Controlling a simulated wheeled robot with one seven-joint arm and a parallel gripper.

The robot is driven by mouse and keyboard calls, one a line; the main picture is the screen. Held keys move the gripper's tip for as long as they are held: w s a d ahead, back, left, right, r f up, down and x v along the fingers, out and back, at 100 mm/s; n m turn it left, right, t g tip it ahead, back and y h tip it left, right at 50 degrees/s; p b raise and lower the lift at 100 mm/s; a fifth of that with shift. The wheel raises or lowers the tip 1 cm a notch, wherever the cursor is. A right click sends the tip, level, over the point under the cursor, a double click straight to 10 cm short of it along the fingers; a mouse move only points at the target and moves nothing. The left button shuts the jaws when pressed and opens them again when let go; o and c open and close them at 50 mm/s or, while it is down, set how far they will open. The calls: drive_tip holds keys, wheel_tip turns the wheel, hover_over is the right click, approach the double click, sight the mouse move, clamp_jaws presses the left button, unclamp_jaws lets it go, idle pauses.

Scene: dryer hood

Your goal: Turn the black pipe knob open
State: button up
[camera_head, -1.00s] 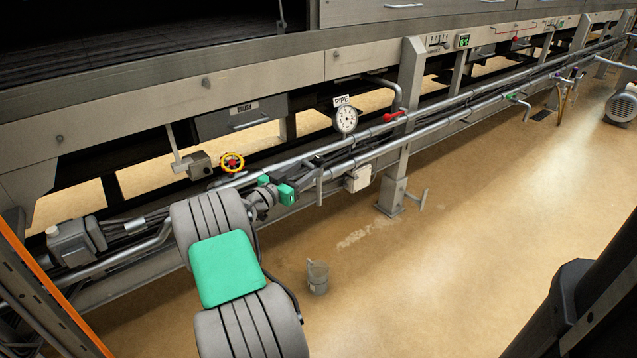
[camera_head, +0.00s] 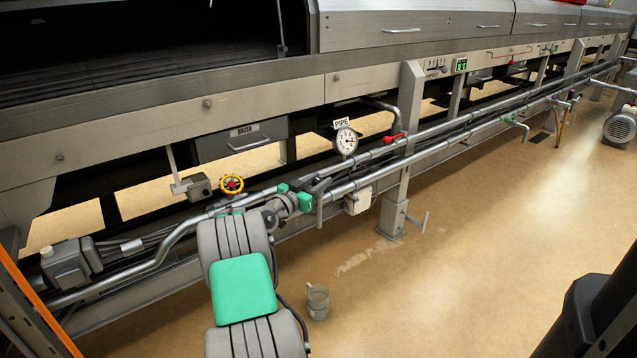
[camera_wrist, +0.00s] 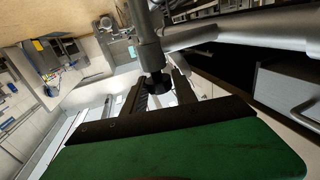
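A black knob (camera_wrist: 158,83) hangs below a grey pipe fitting in the wrist view. The dark fingers of my gripper (camera_wrist: 158,92) stand apart on either side of it. The knob lies between them or just beyond their tips; I cannot tell the exact depth, and no clear contact shows. In the head view my gripper (camera_head: 317,187) is at the pipes, left of and below the round gauge, and the knob is not clearly visible there.
A metal post (camera_head: 402,160) stands to the right. A clear cup (camera_head: 317,302) is on the floor. The floor at right is open.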

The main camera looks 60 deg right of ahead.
clamp_jaws()
